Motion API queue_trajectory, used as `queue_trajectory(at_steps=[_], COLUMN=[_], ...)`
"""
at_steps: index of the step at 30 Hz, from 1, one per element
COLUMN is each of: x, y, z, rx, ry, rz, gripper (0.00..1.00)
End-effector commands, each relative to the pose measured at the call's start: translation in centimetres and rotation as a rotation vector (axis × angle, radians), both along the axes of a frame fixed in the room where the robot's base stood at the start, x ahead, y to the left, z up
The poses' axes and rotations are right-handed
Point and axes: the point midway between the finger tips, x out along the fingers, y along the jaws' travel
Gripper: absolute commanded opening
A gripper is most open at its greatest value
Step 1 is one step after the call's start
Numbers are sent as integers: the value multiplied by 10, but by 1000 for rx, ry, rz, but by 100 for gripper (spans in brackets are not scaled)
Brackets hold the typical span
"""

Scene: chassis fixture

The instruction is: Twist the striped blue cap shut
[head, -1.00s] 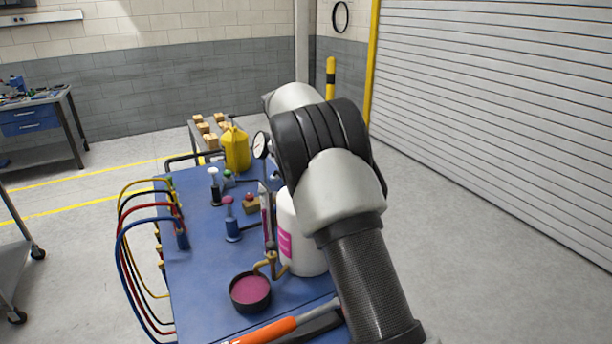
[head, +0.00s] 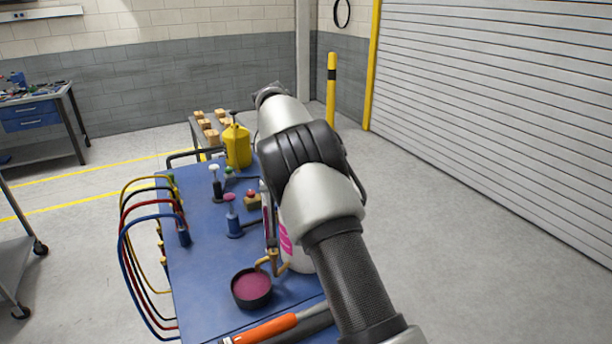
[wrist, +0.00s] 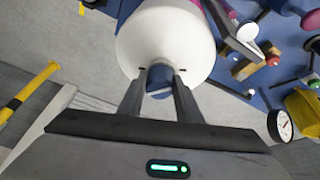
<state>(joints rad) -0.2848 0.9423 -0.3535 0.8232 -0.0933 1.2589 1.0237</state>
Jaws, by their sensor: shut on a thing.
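The white bottle (wrist: 165,38) fills the upper middle of the wrist view. The blue cap (wrist: 160,76) is at its near end, with a pale mark by its lower edge; its full stripe pattern is hidden. My gripper (wrist: 158,84) has one finger on each side of the cap and is shut on it. In the head view the bottle (head: 300,262), with a pink label, stands at the right side of the blue bench top (head: 200,285). My arm covers most of the bottle, and the cap and gripper are hidden there.
A dark round dish with purple contents (head: 252,288), an orange-handled tool (head: 265,329) and a brass fitting (head: 272,262) lie near the bottle. A yellow can (head: 237,146) stands behind. Colored hoses (head: 125,235) loop at the left. Floor to the right is open.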

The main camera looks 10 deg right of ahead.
Motion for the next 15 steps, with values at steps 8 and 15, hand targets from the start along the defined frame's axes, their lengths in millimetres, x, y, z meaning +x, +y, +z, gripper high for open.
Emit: queue_trajectory(at_steps=[8, 15], x=[3, 4], y=[0, 0], z=[-4, -3], rx=[-2, 1], ry=[3, 1], rz=[-230, -321], gripper=[0, 0])
